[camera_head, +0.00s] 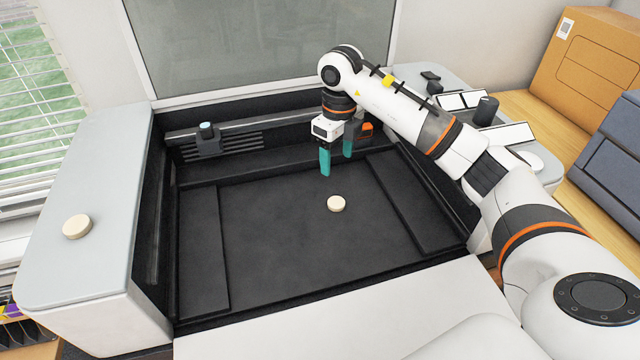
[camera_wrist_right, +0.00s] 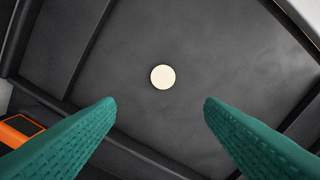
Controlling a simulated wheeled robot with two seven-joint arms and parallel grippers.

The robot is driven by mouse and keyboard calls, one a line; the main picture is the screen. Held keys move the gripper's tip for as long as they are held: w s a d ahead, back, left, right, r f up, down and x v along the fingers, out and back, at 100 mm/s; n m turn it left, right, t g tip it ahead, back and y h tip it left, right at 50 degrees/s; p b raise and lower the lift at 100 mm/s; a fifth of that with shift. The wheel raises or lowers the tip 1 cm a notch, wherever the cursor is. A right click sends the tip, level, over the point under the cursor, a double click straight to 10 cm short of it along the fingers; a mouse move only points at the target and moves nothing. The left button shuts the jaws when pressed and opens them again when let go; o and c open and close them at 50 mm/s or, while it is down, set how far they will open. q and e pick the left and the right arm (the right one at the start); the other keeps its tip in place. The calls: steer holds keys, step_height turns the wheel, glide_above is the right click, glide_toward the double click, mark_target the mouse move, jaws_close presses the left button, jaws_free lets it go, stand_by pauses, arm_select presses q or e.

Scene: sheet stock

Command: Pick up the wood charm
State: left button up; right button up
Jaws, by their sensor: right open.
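A small round pale wood charm (camera_head: 336,203) lies flat on the dark bed of the machine, right of its middle. It also shows in the right wrist view (camera_wrist_right: 163,77), beyond and between the fingertips. My right gripper (camera_head: 337,166) hangs above the bed with teal fingers pointing down, behind the charm in the head view. Its fingers (camera_wrist_right: 157,104) are apart with nothing between them. A second pale round disc (camera_head: 77,227) lies on the machine's grey left side top. My left gripper is not in view.
The dark bed (camera_head: 270,235) is sunk between walls, with raised strips at left and right. A bar with a small carriage (camera_head: 207,138) crosses the back. An open lid (camera_head: 260,45) stands behind. Cardboard (camera_head: 590,60) and blue-grey boxes (camera_head: 612,150) stand at right.

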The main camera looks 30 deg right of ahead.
steer(key=p, duration=0.2)
glide_above(337, 202)
steer(key=f, duration=0.6)
steer(key=shift+w+d+f, duration=0.1)
steer(key=shift+w, duration=0.3)
steer(key=shift+f, duration=0.25)
steer(key=shift+f+p, duration=0.3)
steer(key=shift+f, duration=0.05)
steer(key=f, duration=0.1)
steer(key=s+f+p, duration=0.1)
steer(key=f, duration=0.1)
steer(key=shift+f, duration=0.2)
steer(key=shift+w+f, duration=0.15)
steer(key=shift+f, duration=0.35)
steer(key=c, duration=1.1)
